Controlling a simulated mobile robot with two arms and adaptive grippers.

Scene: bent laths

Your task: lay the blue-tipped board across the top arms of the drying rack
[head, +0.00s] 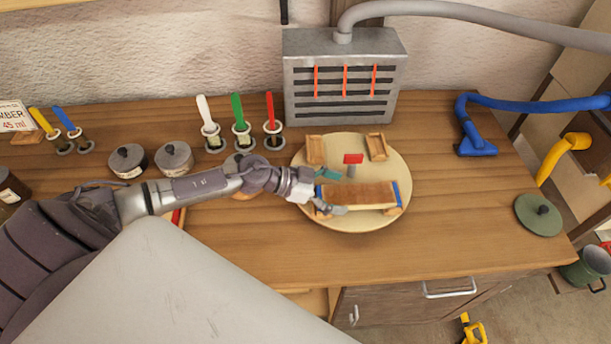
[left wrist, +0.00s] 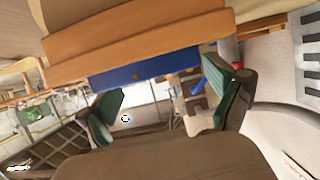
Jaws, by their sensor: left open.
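The blue-tipped board (head: 358,194) is wooden with a blue band at each end. It lies level across the front of a round, cream-coloured stand (head: 300,162), which seems to be the drying rack; what bears the board is partly hidden. My left gripper (head: 330,191) is at the board's left end, with one finger behind it and one in front. It is open. In the left wrist view, a blue end (left wrist: 145,68) of the board shows between and above the green-padded fingers (left wrist: 165,100). Whether the fingers touch it I cannot tell. My right gripper is not in view.
Two small wooden pieces (head: 376,147) and a red-topped post (head: 353,159) are at the back of the stand. A grey vented box (head: 344,77) stands behind. Lidded pots (head: 174,159) and upright coloured handles (head: 239,115) are to the left.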

